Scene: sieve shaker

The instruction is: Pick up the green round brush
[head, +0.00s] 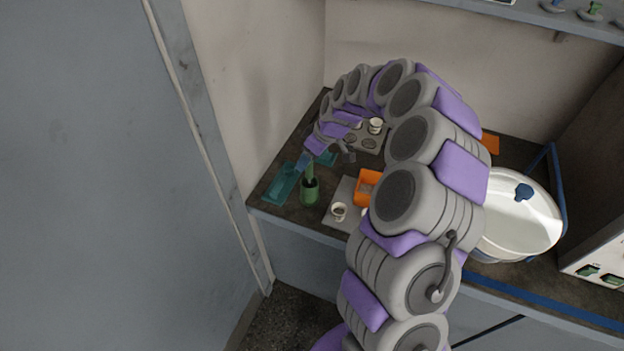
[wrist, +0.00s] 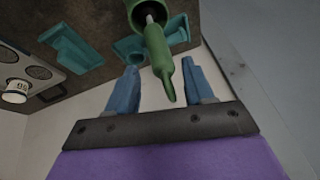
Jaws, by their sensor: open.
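The green round brush (wrist: 160,62) has its handle sticking up out of a green cup (wrist: 140,12), which is cut off at the top of the wrist view. In the head view the cup (head: 310,191) stands on the counter near its front left, with the brush handle (head: 309,171) rising from it. My gripper (wrist: 159,66) is open, with one blue finger on each side of the handle in the wrist view. I cannot tell whether either finger touches it.
Teal trays (head: 281,184) (wrist: 70,45) lie beside the cup. A large white bowl (head: 515,222) stands farther right. A wall (head: 270,80) borders the counter's left side.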

